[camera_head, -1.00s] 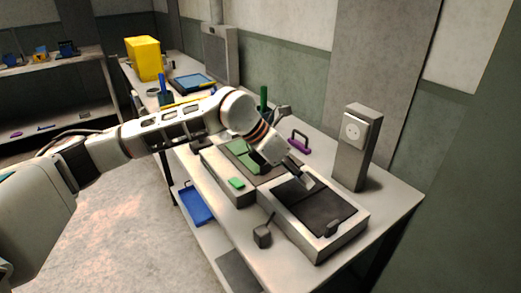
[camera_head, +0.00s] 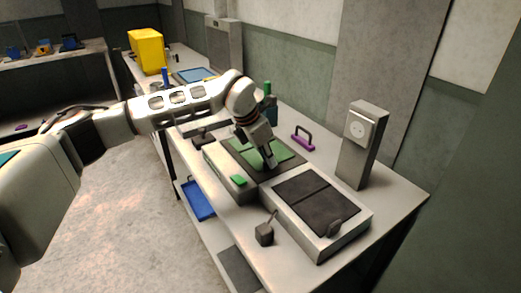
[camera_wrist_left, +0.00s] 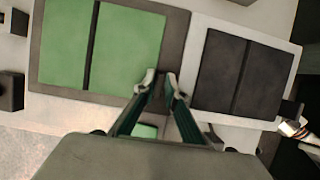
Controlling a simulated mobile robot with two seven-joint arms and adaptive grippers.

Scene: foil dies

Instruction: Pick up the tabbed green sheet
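Two flat green panels, split by a dark strip, lie in a dark frame on the left die box (camera_head: 236,195). The green sheet (camera_head: 285,150) shows partly behind my arm in the head view; in the left wrist view it is the green panel (camera_wrist_left: 130,50). A small green tab (camera_head: 238,180) sits on the box's front rim; whether it joins the sheet I cannot tell. My left gripper (camera_head: 271,165) points down at the right edge of the green panel. In the left wrist view, its fingertips (camera_wrist_left: 160,82) are slightly apart with nothing seen between them. My right gripper is out of view.
A second die box (camera_head: 325,243) with dark panels stands close on the right. A grey post with a socket (camera_head: 361,145), a purple handle (camera_head: 303,140) and a small dark block with a lever (camera_head: 264,234) stand nearby. A blue tray (camera_head: 199,201) is below.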

